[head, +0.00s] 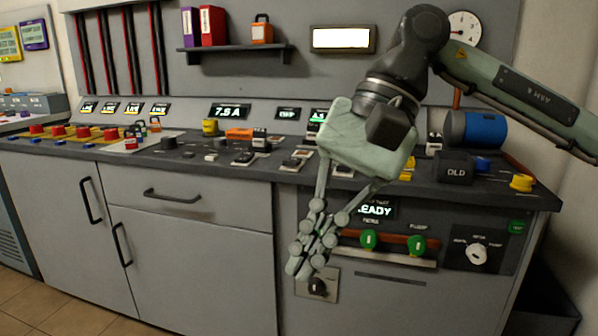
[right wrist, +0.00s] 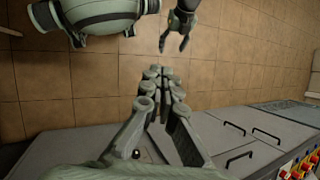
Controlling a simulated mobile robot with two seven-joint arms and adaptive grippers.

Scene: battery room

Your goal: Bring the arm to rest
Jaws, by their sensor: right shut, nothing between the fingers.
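My right arm comes in from the right over the console (head: 285,170). Its gripper (head: 306,262) hangs pointing down in front of the console's front face, left of the two green knobs. The fingers are together with nothing between them. In the right wrist view the same shut fingers (right wrist: 160,75) point away over the tiled floor. My left gripper (right wrist: 176,43) shows small at the top of that view, its fingers apart and empty; it is out of the head view.
Behind the right fingers are a black knob (head: 318,287) and green handles (head: 368,240) under a lit display. The console top carries a blue cylinder (head: 475,130), a DLD box (head: 455,168) and red buttons (head: 58,131). The tiled floor (right wrist: 235,60) is clear.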

